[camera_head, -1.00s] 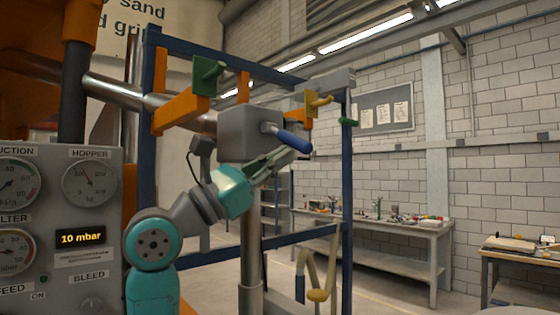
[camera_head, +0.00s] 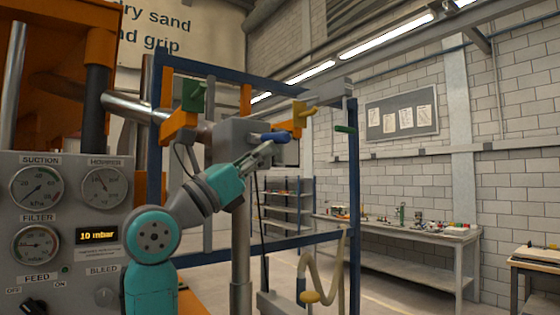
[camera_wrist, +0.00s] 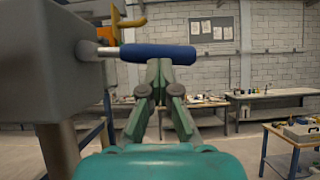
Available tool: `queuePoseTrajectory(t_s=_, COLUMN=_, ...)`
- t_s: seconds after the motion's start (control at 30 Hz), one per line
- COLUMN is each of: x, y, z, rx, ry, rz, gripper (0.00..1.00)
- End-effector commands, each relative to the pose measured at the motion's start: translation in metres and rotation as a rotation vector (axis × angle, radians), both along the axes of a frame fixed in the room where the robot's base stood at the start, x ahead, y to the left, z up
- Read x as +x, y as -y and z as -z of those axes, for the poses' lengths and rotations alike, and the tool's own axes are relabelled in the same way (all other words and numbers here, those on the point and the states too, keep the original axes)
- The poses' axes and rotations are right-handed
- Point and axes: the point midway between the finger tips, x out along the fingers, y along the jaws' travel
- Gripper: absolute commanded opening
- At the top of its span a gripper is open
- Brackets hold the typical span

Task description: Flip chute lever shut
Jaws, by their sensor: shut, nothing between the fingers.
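The chute lever has a blue handle (camera_head: 274,137) on a short metal stem. It juts from the right side of a grey box (camera_head: 236,133) on the pipe. In the wrist view the blue handle (camera_wrist: 158,53) lies about level, across the top of my fingers. My gripper (camera_head: 267,149) is shut and empty. Its fingertips point up and sit just under the handle, touching it or very close.
A blue frame (camera_head: 355,200) stands around the pipework. A yellow handle (camera_head: 308,111) and a green one (camera_head: 345,129) jut out beyond the box. A gauge panel (camera_head: 75,180) is at the left. A hose (camera_head: 325,270) hangs low. A workbench (camera_head: 400,225) stands farther back.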

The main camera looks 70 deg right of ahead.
Motion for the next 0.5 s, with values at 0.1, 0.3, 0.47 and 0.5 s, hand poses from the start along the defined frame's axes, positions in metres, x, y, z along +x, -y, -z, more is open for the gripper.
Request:
queuePoseTrajectory(t_s=0.1, x=0.001, y=-0.002, z=-0.008, rx=0.048, ry=-0.077, rz=-0.001, gripper=0.0)
queuePoseTrajectory(t_s=0.3, x=-0.001, y=-0.003, z=-0.021, rx=0.065, ry=-0.105, rz=0.002, gripper=0.0)
queuePoseTrajectory(t_s=0.47, x=-0.003, y=-0.004, z=-0.033, rx=0.064, ry=-0.103, rz=0.002, gripper=0.0)
queuePoseTrajectory(t_s=0.5, x=-0.003, y=-0.004, z=-0.036, rx=0.064, ry=-0.103, rz=0.003, gripper=0.0)
